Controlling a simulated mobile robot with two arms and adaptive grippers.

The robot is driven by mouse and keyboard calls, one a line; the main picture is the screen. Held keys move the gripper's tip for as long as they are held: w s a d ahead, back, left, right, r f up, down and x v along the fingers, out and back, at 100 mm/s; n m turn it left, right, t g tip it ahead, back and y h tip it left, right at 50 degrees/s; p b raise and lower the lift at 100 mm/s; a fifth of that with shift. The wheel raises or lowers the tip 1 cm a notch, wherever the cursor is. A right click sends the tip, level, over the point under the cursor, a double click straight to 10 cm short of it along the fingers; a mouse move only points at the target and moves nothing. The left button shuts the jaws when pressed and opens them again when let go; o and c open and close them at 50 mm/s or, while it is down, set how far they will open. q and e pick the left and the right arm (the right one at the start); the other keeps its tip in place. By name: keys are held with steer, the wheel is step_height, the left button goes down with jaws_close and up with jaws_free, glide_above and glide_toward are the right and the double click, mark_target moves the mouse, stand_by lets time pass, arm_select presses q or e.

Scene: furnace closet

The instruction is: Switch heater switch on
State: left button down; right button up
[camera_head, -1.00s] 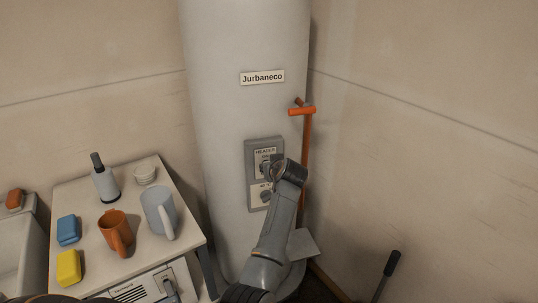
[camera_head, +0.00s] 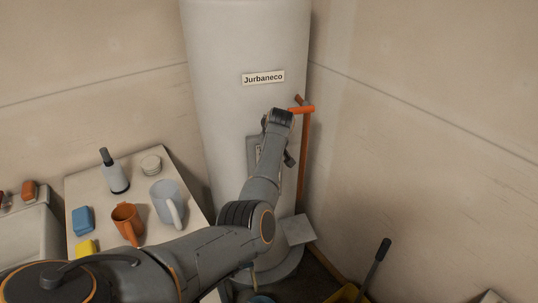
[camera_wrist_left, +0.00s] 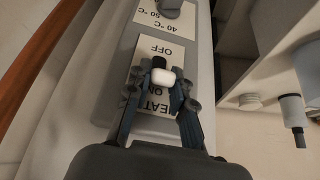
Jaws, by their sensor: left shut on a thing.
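The grey heater panel (camera_head: 251,152) is on the front of the white tank (camera_head: 222,80), mostly hidden by my left arm in the head view. In the left wrist view the panel (camera_wrist_left: 108,96) appears upside down, with OFF above and ON below on its label. The heater switch (camera_wrist_left: 162,77), with a white end and a dark part, lies between the fingers of my left gripper (camera_wrist_left: 162,73). The gripper is shut on it. I cannot tell clearly which setting the switch is at. My right gripper is not in view.
A grey knob (camera_wrist_left: 171,7) with a temperature label is beside the switch on the panel. An orange-handled tool (camera_head: 304,150) stands right of the tank. A table (camera_head: 84,187) with mugs, a bottle and sponges is at left. Walls close in behind and right.

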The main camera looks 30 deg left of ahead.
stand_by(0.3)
arm_select(q)
steer(key=c, duration=1.2)
jaws_free()
steer(key=shift+o, duration=0.2)
steer(key=v, duration=1.1)
steer(key=shift+r, duration=0.4)
steer(key=shift+s+d, duration=0.1)
steer(key=shift+d, duration=0.05)
